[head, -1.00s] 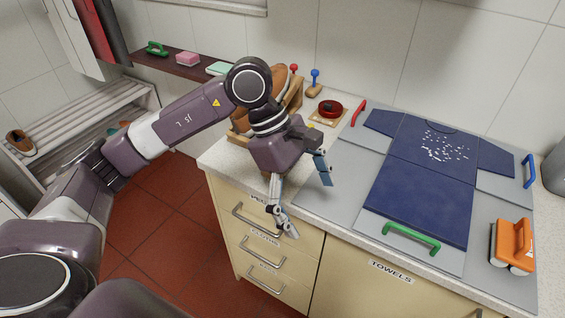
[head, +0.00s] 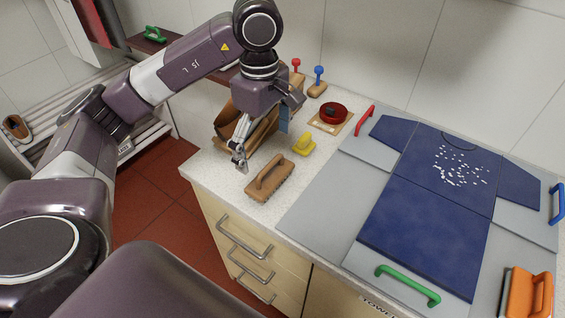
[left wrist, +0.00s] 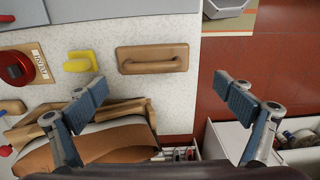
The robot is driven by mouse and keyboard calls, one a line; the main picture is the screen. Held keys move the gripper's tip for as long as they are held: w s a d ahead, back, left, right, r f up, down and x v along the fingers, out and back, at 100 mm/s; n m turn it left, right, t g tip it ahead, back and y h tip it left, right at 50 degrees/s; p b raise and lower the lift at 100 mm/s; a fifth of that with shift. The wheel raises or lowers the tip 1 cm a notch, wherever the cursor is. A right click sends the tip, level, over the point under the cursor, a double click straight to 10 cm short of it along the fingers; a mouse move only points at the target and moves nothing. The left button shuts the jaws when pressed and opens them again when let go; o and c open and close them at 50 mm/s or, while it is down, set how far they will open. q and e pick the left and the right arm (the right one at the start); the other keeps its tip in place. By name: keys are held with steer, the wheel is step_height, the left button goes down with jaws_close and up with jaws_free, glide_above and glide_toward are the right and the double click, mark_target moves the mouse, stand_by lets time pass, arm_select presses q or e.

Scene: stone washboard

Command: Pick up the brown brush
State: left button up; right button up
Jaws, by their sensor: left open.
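The brown brush (head: 271,183), with a loop handle on a bristled block, lies on the counter near its front left edge in the head view. From above it also shows in the left wrist view (left wrist: 153,58), its handle running left to right. My left gripper (head: 262,146) is open and empty, just behind and above the brush. In the left wrist view the spread fingers (left wrist: 160,90) point toward the brush but do not touch it. My right gripper is not in view.
A wooden rack (head: 232,123) with brown contents stands behind my left gripper. A small yellow brush (head: 303,145) lies to the brown brush's right. A red round object (head: 333,113) sits farther back. The grey board (head: 322,197) with a blue shirt shape (head: 425,235) fills the right.

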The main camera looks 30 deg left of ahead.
mark_target(270, 164)
arm_select(q)
steer(key=shift+w+f, duration=0.55)
steer(key=shift+f, duration=0.05)
steer(key=f, duration=0.1)
steer(key=f+p, duration=0.1)
steer(key=f, duration=0.1)
steer(key=shift+s+f+p, duration=0.25)
steer(key=shift+p, duration=0.15)
steer(key=shift+w+f, duration=0.15)
steer(key=shift+f, duration=0.5)
steer(key=shift+w+f, duration=0.15)
steer(key=shift+f, duration=0.7)
steer(key=shift+d, duration=0.1)
steer(key=c, duration=1.3)
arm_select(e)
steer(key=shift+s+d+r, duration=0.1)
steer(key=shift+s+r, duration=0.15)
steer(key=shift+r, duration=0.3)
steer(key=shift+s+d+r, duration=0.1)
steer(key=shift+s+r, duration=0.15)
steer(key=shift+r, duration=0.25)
